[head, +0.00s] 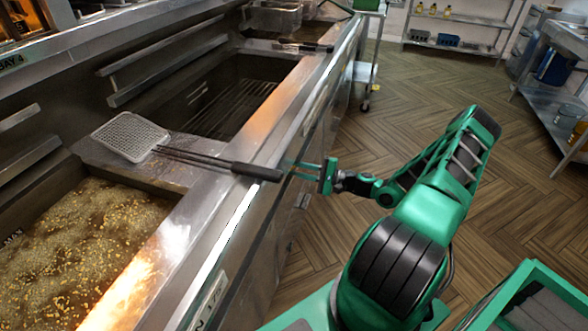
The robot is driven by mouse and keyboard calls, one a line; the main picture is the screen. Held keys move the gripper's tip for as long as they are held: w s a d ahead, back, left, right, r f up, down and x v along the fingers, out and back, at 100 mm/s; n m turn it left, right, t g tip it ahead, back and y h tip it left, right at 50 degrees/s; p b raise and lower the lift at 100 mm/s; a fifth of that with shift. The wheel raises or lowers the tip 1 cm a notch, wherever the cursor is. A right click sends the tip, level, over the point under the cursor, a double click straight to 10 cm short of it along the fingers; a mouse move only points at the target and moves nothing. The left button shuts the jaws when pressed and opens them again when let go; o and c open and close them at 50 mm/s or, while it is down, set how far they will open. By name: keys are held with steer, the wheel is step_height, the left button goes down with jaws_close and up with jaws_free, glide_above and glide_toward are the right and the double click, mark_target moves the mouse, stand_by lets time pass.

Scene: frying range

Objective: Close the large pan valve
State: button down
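I cannot make out a large pan valve in the head view. The front panel (262,235) of the frying range is steeply foreshortened, and my arm covers part of the area beside it. My gripper (286,169) points left at the range's front edge, near the end of a black skimmer handle (257,172). Its two thin green fingers are apart with a gap between them, and I see nothing held. Whether the fingertips touch the edge or the handle is unclear.
A wire skimmer (130,136) lies across the ledge beside a vat of bubbling oil (75,245). An empty vat (235,95) is behind it. A green cart (368,60) stands farther back, and a steel table (568,100) is at right. The wooden floor (450,90) between is clear.

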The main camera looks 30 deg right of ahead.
steer(key=n, duration=0.5)
steer(key=shift+f+n, duration=0.3)
stand_by(0.4)
steer(key=c, duration=1.6)
jaws_free()
steer(key=shift+c, duration=0.2)
steer(key=shift+s, duration=0.1)
steer(key=v, duration=1)
steer(key=shift+d, duration=0.3)
steer(key=shift+s+a, duration=0.1)
steer(key=shift+s, duration=0.05)
